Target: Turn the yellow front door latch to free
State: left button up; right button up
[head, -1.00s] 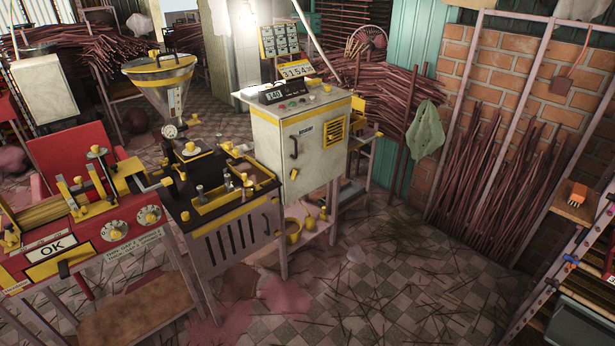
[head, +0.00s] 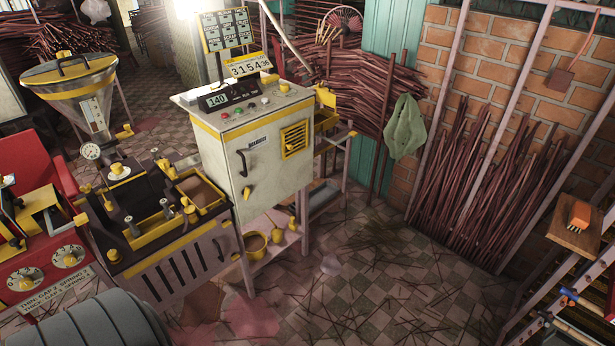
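The pale cabinet (head: 222,150) stands in the middle of the head view, with its front door facing me. A small yellow latch (head: 247,191) sits on the left part of this door, below a dark curved handle (head: 243,163). The latch looks roughly upright, but it is too small to read its exact setting. The door looks closed. Neither of my grippers is in view, and nothing touches the latch.
A dark bench with yellow fittings (head: 150,235) adjoins the cabinet on the left. A yellow bucket (head: 255,243) stands on the low shelf. The tiled floor (head: 375,270) at front right is open, strewn with sticks. A shelf rack is at far right.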

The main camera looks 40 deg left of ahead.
aim_at(246, 191)
jog(key=z, duration=0.05)
jog(key=i, duration=1.9)
jog(key=u, duration=1.5)
jog(key=i, duration=0.6)
jog(key=u, duration=0.65)
